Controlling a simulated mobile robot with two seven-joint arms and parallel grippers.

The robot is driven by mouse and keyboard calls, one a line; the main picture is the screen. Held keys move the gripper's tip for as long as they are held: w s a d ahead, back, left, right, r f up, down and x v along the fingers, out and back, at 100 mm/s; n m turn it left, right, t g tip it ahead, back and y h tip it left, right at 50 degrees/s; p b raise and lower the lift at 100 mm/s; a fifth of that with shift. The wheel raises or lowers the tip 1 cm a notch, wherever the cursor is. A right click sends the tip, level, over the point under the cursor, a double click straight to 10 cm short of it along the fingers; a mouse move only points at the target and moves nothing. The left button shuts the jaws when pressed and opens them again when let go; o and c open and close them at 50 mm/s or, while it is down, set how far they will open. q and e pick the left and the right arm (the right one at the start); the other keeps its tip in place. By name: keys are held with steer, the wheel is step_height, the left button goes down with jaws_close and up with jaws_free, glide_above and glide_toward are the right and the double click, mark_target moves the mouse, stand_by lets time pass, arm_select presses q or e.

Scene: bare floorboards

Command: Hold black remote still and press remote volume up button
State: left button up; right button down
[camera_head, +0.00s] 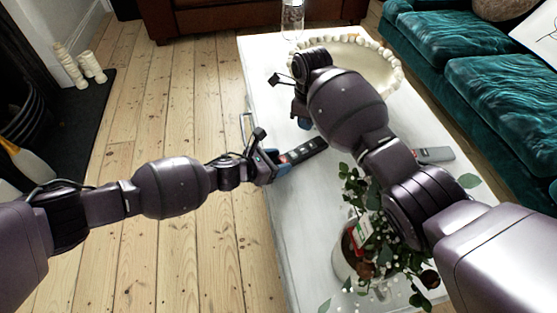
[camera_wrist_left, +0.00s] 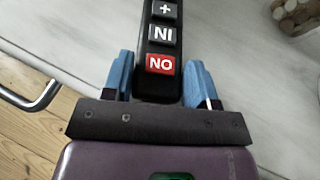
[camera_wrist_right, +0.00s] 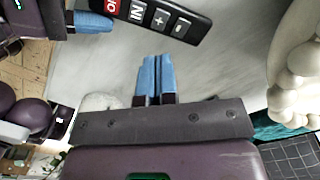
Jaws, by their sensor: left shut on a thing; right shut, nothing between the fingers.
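The black remote (camera_head: 305,151) is at the left side of the white table, held at one end by my left gripper (camera_head: 272,163). In the left wrist view the blue fingers (camera_wrist_left: 158,78) stand on either side of the remote (camera_wrist_left: 145,52), by its red button. The plus button (camera_wrist_left: 165,10) is farther along its face. In the right wrist view the remote (camera_wrist_right: 190,30) shows a red button, a plus and a minus button. My right gripper (camera_wrist_right: 155,75) is shut and empty, its fingertips just short of the remote, apart from it in the picture. In the head view it (camera_head: 303,121) is partly hidden by its arm.
A grey remote (camera_head: 436,154) lies on the white table (camera_head: 285,215), right of my right arm. A potted plant (camera_head: 352,245) stands at the near end. A beaded bowl (camera_head: 375,65) and a glass (camera_head: 292,18) are at the far end. A teal sofa (camera_head: 470,60) is at right.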

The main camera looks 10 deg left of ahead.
steer(key=shift+r, duration=0.1)
steer(key=w+a+r+n+t+h, duration=0.1)
steer(key=a+r+n+t, duration=0.1)
steer(key=n, duration=0.9)
steer(key=a+r+n+t+h, duration=0.1)
steer(key=a+r+n+t, duration=0.15)
steer(key=n, duration=0.95)
steer(key=d+f+n, duration=0.1)
steer(key=n, duration=0.5)
steer(key=d+f+n+t+h, duration=0.1)
steer(key=d+n, duration=0.1)
steer(key=n, duration=0.4)
steer(key=s+d+f+n+h, duration=0.1)
steer(key=d+n, duration=0.1)
steer(key=n, duration=0.4)
steer(key=shift+n+t, duration=0.25)
steer(key=shift+n, duration=0.15)
